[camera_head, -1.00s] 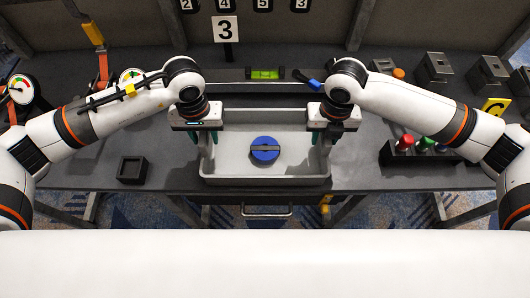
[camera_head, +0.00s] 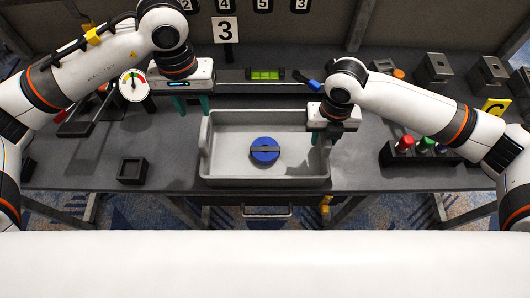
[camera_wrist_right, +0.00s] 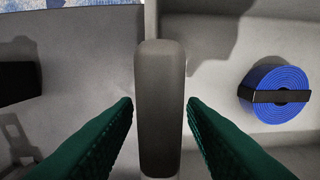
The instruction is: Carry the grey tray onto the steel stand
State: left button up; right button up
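The grey tray (camera_head: 225,182) rests on the dark worktop in the head view, with a blue strap roll (camera_head: 265,151) in it. My left gripper (camera_head: 191,105) is open and empty, behind and left of the tray's left wall, apart from it. My right gripper (camera_head: 323,137) is at the tray's right side. In the right wrist view its green fingers (camera_wrist_right: 160,105) stand either side of the tray's grey handle (camera_wrist_right: 160,75), with a thin gap at each side. The strap roll also shows there (camera_wrist_right: 275,95). I cannot tell which item is the steel stand.
A green level (camera_head: 265,75) lies behind the tray, with a blue-handled tool (camera_head: 308,80) beside it. A small black open box (camera_head: 132,170) stands left. A gauge (camera_head: 132,85) is near my left arm.

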notch_tip(320, 180, up, 12)
jog(key=shift+f, duration=0.15)
jog(key=shift+f, duration=0.1)
dwell(0.6)
